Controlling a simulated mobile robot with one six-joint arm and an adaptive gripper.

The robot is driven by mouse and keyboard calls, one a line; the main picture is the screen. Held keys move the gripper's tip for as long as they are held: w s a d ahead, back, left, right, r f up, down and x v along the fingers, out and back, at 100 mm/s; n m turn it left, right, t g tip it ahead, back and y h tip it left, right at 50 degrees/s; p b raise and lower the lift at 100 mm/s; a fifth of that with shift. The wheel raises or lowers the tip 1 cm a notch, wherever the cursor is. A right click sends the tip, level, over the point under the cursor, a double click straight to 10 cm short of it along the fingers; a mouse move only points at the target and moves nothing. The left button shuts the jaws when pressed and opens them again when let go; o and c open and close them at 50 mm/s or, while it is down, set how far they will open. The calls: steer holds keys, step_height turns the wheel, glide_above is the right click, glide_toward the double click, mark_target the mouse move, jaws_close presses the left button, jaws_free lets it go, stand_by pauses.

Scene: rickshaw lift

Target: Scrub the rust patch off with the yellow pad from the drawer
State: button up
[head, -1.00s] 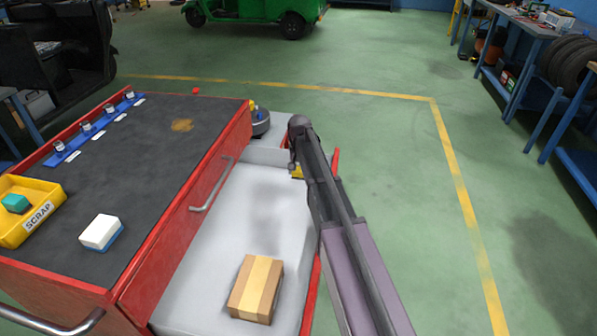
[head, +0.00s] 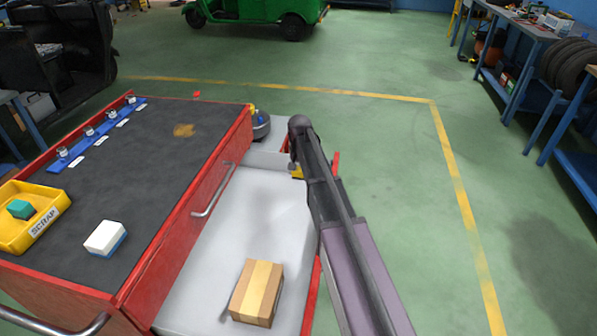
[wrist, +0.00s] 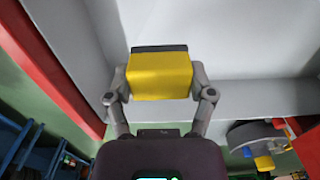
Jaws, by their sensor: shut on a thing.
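The yellow pad (wrist: 160,76), with a dark layer on one side, is between the two fingers of my gripper (wrist: 162,92) in the wrist view. The fingers are shut on its sides. In the head view a bit of the yellow pad (head: 297,172) shows beside my arm, over the open drawer (head: 262,195); the arm hides most of the gripper. The rust patch (head: 184,130) is a brown stain on the dark top of the red cart (head: 140,165), to the left of my gripper.
A cardboard box (head: 257,292) lies in the drawer's near part. On the cart top are a white-and-blue block (head: 105,238), a yellow SCRAP bin (head: 40,222) holding a green block, and a blue rack (head: 97,133). A grey round thing (head: 261,125) sits at the drawer's far end.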

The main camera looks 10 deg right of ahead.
mark_target(299, 169)
steer(key=o, duration=0.3)
steer(key=shift+c, duration=0.9)
step_height(299, 169, up, 18)
steer(key=p, duration=1.7)
steer(key=shift+f+p, duration=0.2)
steer(key=shift+p, duration=0.1)
steer(key=shift+s, duration=0.15)
